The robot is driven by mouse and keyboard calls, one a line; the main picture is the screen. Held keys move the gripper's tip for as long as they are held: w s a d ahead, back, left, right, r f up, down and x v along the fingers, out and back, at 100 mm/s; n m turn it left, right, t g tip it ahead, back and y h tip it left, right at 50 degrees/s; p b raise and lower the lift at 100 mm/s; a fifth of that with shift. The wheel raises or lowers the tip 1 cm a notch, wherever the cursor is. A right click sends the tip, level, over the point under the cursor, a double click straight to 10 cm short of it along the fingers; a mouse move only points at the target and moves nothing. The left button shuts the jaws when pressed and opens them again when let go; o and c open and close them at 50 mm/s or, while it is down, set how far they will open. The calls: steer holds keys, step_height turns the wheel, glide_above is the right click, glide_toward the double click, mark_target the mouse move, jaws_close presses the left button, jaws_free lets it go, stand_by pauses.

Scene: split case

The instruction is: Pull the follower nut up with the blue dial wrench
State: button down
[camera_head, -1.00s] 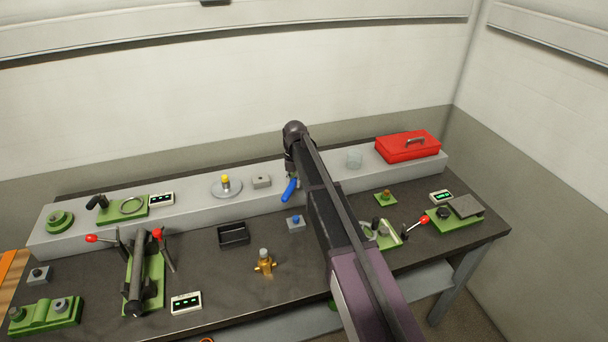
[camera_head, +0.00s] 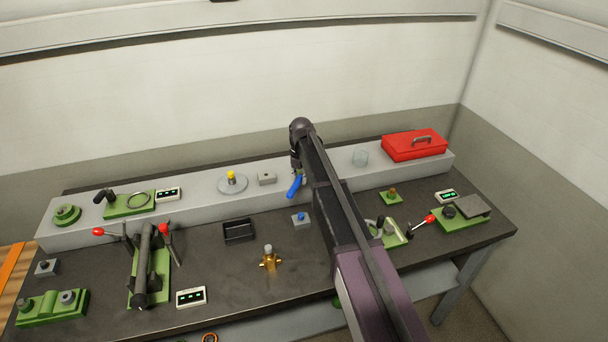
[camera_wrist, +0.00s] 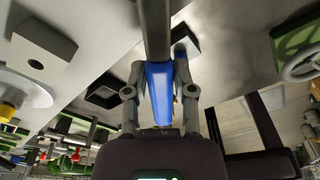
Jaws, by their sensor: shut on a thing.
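My gripper (camera_head: 298,171) is shut on the blue dial wrench (camera_head: 295,187), held over the front edge of the grey raised shelf. In the wrist view my gripper (camera_wrist: 160,90) has a finger on each side of the wrench's blue handle (camera_wrist: 159,92). A brass fitting (camera_head: 270,261) with a grey top stands upright on the dark bench, in front of and left of the wrench, apart from it. I cannot tell for sure which part is the follower nut. The wrench's far end is partly hidden by my gripper.
A black tray (camera_head: 238,231) and a grey block with a blue knob (camera_head: 300,219) lie near the brass fitting. A green fixture with red-knobbed levers (camera_head: 149,277) stands left. A red toolbox (camera_head: 414,145) sits on the shelf (camera_head: 208,198) at right. Bare bench surrounds the brass fitting.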

mark_target(299, 177)
steer(key=shift+w+d+r+t+p, duration=0.1)
steer(key=shift+w+r+t+p, duration=0.05)
steer(key=shift+r+t+p, duration=0.2)
stand_by(0.7)
steer(key=shift+s+f, duration=0.2)
stand_by(0.7)
steer(key=shift+r+p, duration=0.95)
steer(key=shift+r, duration=0.05)
stand_by(2.5)
steer(key=shift+r+p, duration=1.35)
